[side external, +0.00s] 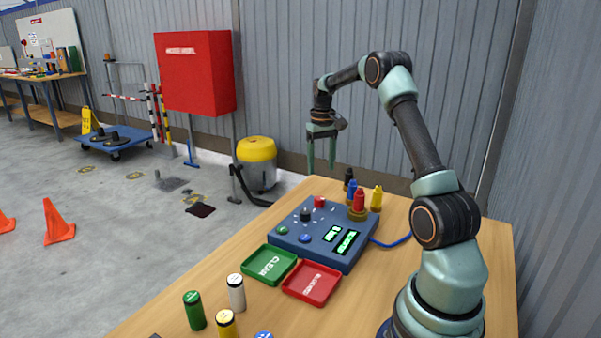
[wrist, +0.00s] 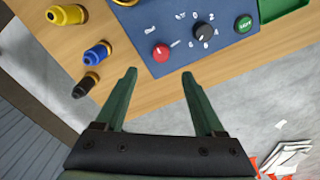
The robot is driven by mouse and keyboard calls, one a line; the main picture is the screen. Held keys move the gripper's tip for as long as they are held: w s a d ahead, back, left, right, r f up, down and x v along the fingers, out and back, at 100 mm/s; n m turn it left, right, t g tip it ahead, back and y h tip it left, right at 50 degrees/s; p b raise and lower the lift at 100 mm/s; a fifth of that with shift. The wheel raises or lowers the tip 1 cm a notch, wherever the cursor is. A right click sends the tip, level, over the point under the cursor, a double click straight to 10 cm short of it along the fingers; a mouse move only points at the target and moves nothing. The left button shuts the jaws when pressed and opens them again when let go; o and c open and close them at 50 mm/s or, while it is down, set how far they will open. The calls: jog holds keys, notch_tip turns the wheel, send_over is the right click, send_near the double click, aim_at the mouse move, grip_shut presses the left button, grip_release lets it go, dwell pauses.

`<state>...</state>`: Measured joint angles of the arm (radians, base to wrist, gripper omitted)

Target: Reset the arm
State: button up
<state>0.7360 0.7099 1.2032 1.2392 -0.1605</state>
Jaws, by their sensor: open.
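My gripper (side external: 321,152) is open and empty, pointing down in the air above the far side of the wooden table (side external: 233,247). Its two green fingers are spread apart in the wrist view (wrist: 160,72). My arm is raised and bent over from the right. Below my gripper is a blue control box (side external: 333,254) with a red knob, a black knob, green and blue buttons and lit green displays; it also shows in the wrist view (wrist: 180,62). Neither finger appears to touch anything.
Red (side external: 359,201), yellow (side external: 376,199), blue (side external: 352,190) and black (side external: 348,176) nozzle-like pieces stand beside the box. A green tray (side external: 250,262) and a red tray (side external: 322,302) lie in front. Green (side external: 194,312), white (side external: 236,293) and yellow (side external: 226,325) cylinders stand near the front edge.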

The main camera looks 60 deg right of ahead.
jog(key=shift+r, duration=0.9)
jog(key=a+r+n+t, duration=0.1)
jog(key=a+r, duration=0.2)
jog(key=a, duration=0.3)
jog(key=a+r+n+t+h, duration=0.1)
jog(key=a+r, duration=0.2)
jog(key=a, duration=0.4)
jog(key=a+r+n+t, duration=0.1)
jog(key=a+r, duration=0.3)
jog(key=a, duration=0.2)
jog(key=s+a+f+n+t, duration=0.1)
jog(key=s+a, duration=0.4)
jog(key=a, duration=0.3)
jog(key=s+a+f+n+t, duration=0.1)
jog(key=s+a+n, duration=0.1)
jog(key=s+a, duration=0.2)
jog(key=a, duration=0.3)
jog(key=shift+s+a+n+t+y, duration=0.3)
jog(key=shift+s+a+t+y, duration=0.05)
jog(key=shift+s+t+y, duration=0.05)
